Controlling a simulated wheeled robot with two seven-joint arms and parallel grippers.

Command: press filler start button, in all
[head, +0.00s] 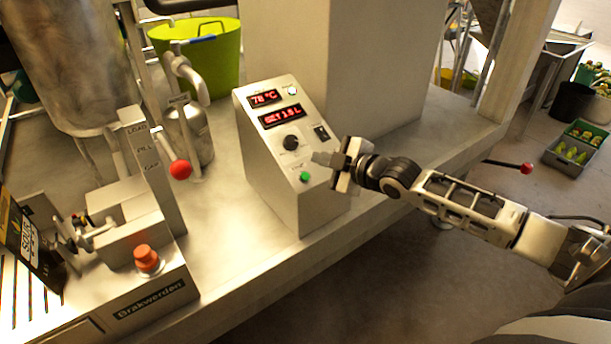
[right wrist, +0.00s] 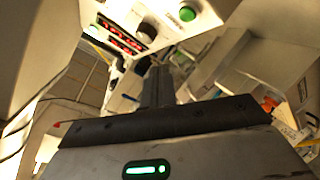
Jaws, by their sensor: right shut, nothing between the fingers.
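The filler control box (head: 262,170) stands on the metal counter, with two red displays reading 78 °C and SET 1.5 L. A green button (head: 305,176) sits low on its sloped face, below a black knob (head: 291,143). The green button (right wrist: 187,14) also shows at the top of the right wrist view. My right gripper (head: 318,157) is shut and empty, its fingertips close to the panel, just above and right of the green button in the head view. I cannot tell whether they touch the panel. My left gripper is not in view.
Left of the box are a red ball-ended lever (head: 181,170), a steel canister (head: 190,135) and a filling station with an orange-red button (head: 147,258). A lime tub (head: 215,60) stands behind. The counter's front edge (head: 310,250) runs below the box.

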